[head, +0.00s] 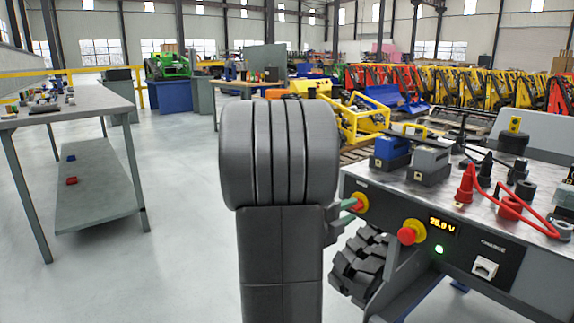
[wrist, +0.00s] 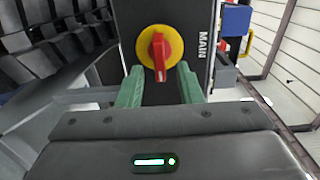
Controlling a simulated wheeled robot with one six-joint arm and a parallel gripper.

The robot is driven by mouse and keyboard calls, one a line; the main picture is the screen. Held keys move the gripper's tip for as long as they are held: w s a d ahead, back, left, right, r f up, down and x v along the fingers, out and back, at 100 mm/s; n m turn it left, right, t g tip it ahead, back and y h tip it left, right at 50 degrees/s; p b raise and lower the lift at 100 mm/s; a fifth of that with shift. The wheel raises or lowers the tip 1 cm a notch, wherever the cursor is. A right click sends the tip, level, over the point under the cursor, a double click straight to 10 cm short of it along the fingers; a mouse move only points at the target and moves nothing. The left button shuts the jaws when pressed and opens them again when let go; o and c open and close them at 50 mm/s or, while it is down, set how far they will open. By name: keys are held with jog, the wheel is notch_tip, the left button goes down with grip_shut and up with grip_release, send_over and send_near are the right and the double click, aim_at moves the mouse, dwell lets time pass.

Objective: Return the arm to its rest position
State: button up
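My gripper (wrist: 160,68) has two green fingers, spread apart with nothing held between them. They point at the red knob on a yellow disc, the MAIN switch (wrist: 159,47), on the dark front panel. The knob's grip stands roughly upright, and the fingertips lie on either side of its lower end. I cannot tell if they touch it. In the head view my gripper (head: 347,205) is mostly hidden behind my own dark arm, with a green finger close to the switch (head: 360,202).
The carrier's grey deck (head: 487,205) holds a blue box (head: 392,150), a grey box (head: 430,160), red plugs and a red cable (head: 505,195). A red button (head: 411,232) and lit display (head: 442,226) are beside the switch. A workbench (head: 75,112) stands left; floor between is clear.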

jog(key=shift+w+d, duration=0.4)
jog(key=shift+d, duration=0.1)
jog(key=shift+a+r+n+p, duration=0.15)
jog(key=shift+n+p, duration=0.3)
jog(key=shift+n, duration=1)
jog(key=shift+r+n+p, duration=0.15)
jog(key=shift+n+p, duration=0.3)
jog(key=shift+n, duration=1.05)
jog(key=shift+a+r+n+p, duration=0.15)
jog(key=shift+n+p, duration=0.3)
jog(key=shift+n, duration=1)
jog(key=shift+d, duration=0.1)
